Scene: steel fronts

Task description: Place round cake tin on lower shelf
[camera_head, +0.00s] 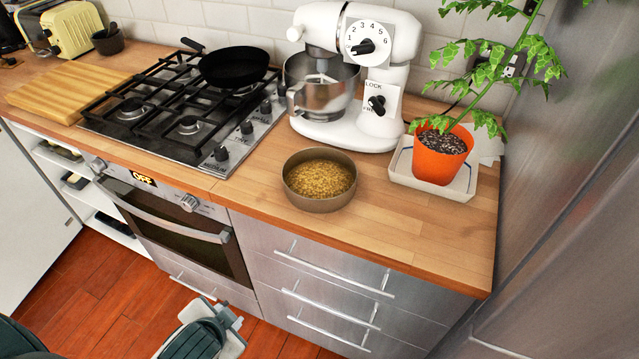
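The round cake tin (320,205) is a shallow grey-brown tin holding a golden, crumbly filling. It stands upright on the wooden counter, in front of the stand mixer and near the front edge, with nothing gripping it. A white open shelf unit (122,238) is under the counter, left of the oven. It has more than one level, and dark items lie on its boards; its inside is only partly visible. A dark green and grey part of mine shows at the bottom edge, well below the tin.
A white stand mixer (345,130) with a steel bowl is behind the tin. A potted plant (440,155) in a white tray is to its right. A gas hob (185,105) with a black pan is left. Oven and drawer handles stick out below. Counter front-right is clear.

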